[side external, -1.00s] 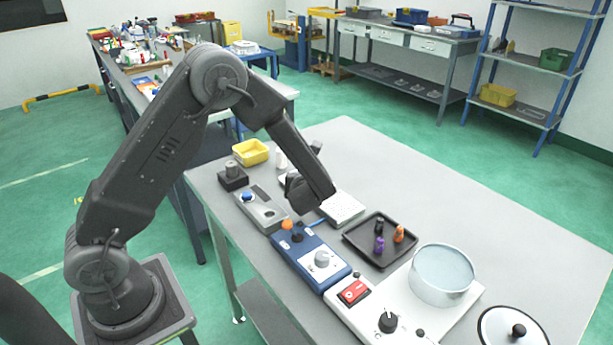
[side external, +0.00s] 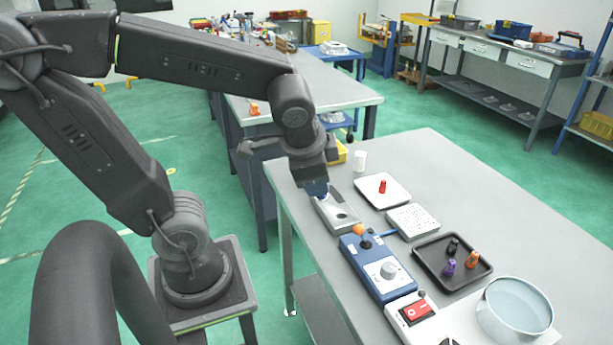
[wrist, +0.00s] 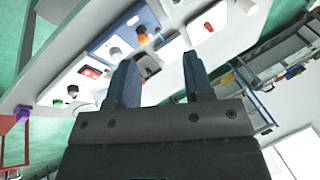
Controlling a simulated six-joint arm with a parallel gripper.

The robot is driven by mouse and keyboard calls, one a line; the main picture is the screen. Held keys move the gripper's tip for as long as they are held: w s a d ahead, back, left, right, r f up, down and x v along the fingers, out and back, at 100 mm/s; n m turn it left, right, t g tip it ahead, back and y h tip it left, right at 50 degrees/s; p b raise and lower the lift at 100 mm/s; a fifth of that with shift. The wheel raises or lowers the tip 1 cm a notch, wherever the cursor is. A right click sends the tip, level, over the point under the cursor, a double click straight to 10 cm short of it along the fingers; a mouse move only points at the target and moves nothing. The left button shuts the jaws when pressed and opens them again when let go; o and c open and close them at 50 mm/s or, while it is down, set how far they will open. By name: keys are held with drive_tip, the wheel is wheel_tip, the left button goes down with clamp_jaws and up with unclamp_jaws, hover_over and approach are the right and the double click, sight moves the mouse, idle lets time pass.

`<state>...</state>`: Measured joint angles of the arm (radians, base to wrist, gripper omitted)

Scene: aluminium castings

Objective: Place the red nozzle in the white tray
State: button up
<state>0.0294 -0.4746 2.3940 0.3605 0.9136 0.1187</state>
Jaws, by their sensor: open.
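The red nozzle (side external: 382,186) stands upright in the white tray (side external: 397,202), inside its rim. In the wrist view the red nozzle (wrist: 208,26) also shows on the white tray (wrist: 220,11), beyond my fingers. My gripper (side external: 318,188) is to the left of the tray, over the grey fixture (side external: 347,220), apart from the nozzle. The wrist view shows my gripper's (wrist: 160,82) two fingers spread, with nothing held between them.
A dark tray (side external: 433,273) holds black, purple and orange nozzles. A white perforated block (side external: 413,222), a blue control box (side external: 375,270), a red switch (side external: 417,310) and a glass bowl (side external: 515,308) stand nearby. A white cylinder (side external: 360,160) stands behind the tray. The table's right side is clear.

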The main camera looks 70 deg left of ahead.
drive_tip(key=s+d+r+n+t+h, duration=0.1)
drive_tip(key=s+d+r+n+h, duration=0.2)
drive_tip(key=d, duration=0.1)
drive_tip(key=shift+s+d+n+t, duration=0.25)
drive_tip(key=shift+s+n+t, duration=0.05)
drive_tip(key=shift+n+t, duration=0.1)
idle(0.9)
